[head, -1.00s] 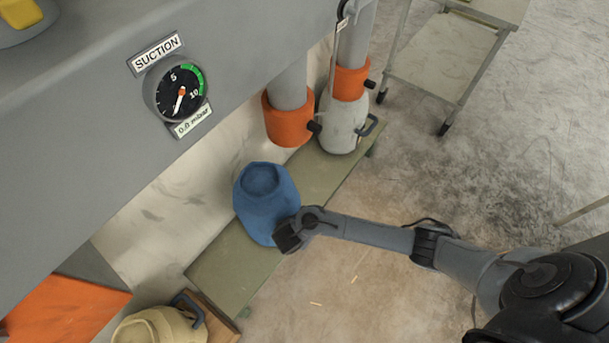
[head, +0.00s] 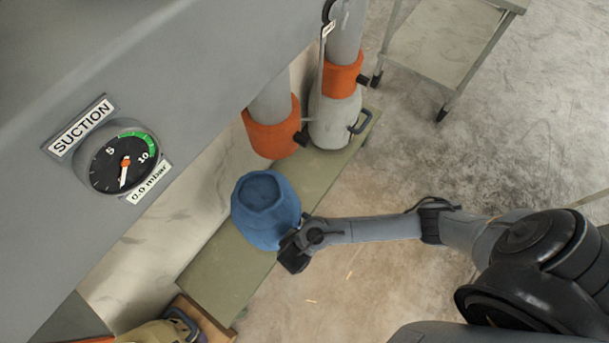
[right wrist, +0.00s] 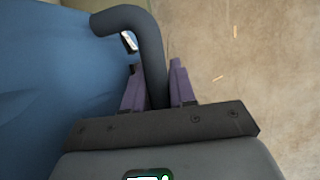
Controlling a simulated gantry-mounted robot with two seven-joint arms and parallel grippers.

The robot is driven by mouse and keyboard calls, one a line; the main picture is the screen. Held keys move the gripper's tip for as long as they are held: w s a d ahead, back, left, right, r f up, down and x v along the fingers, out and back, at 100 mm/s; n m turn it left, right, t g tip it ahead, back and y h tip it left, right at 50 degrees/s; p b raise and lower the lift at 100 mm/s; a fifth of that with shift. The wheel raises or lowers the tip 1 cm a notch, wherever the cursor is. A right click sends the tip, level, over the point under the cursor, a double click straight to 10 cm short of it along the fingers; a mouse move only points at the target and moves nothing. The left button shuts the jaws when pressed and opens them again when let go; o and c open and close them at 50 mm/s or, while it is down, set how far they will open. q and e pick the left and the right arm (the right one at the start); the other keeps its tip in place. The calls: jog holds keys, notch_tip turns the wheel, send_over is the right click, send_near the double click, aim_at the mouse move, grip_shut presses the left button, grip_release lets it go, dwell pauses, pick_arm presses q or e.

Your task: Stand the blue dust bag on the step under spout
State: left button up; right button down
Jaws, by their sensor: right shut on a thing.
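The blue dust bag (head: 265,222) is in the middle of the head view, its open mouth facing up. It is over the green step (head: 228,268); I cannot tell whether its base touches the step. The free spout (head: 272,128), a grey pipe with an orange collar, hangs just behind the bag, and the mouth is in front of it, not under it. My right gripper (head: 290,250) is at the bag's lower right side. In the right wrist view its purple-padded fingers (right wrist: 156,88) are shut on the bag's dark curved handle (right wrist: 146,45). My left gripper is out of view.
A grey bag (head: 332,118) with a handle stands under the second orange-collared spout (head: 342,75). A beige bag (head: 155,333) is at the bottom left edge. A metal trolley (head: 450,45) stands at the back right. A suction gauge (head: 124,162) is on the grey housing.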

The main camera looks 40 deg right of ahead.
pick_arm(q)
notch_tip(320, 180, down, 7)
jog(key=b, duration=0.6)
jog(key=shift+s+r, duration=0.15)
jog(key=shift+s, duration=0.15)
pick_arm(e)
jog(key=w+d+f, duration=0.3)
jog(key=w+d, duration=0.6)
jog(key=d, duration=0.4)
jog(key=shift+d+f, duration=0.2)
jog(key=c, duration=0.9)
grip_release()
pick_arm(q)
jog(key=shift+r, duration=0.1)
